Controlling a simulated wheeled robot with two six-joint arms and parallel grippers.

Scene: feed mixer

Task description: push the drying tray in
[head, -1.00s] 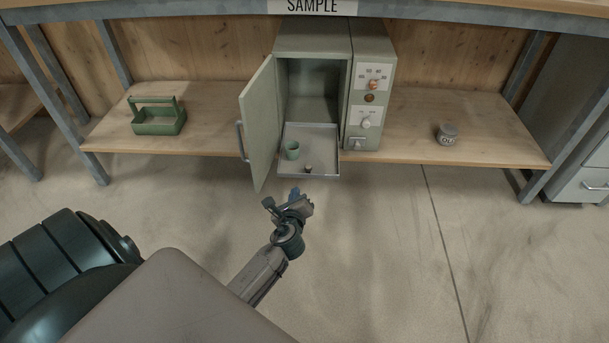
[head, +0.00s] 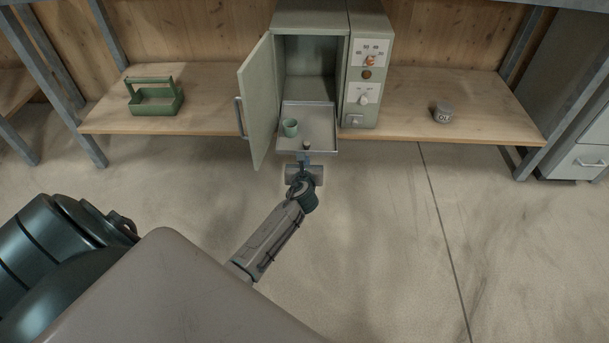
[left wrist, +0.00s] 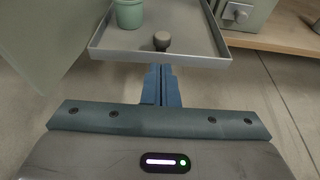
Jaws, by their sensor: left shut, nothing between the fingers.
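The drying tray (head: 318,142) sticks out of the open oven (head: 310,70) in the head view, with a green cup (head: 290,127) and a small dark knob (head: 306,145) on it. In the left wrist view the tray (left wrist: 200,55) shows its front rim, with the cup (left wrist: 129,13) and the knob (left wrist: 162,40) on it. My left gripper (head: 304,158) is shut and empty at the tray's front edge. In the wrist view its fingertips (left wrist: 161,70) are right by the front rim; I cannot tell whether they touch. My right gripper is out of view.
The oven door (head: 257,102) stands open to the left of the tray. A control panel (head: 367,80) is on the oven's right. A green carrier (head: 155,102) and a small grey tin (head: 443,113) stand on the wooden shelf (head: 210,115). The floor in front is clear.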

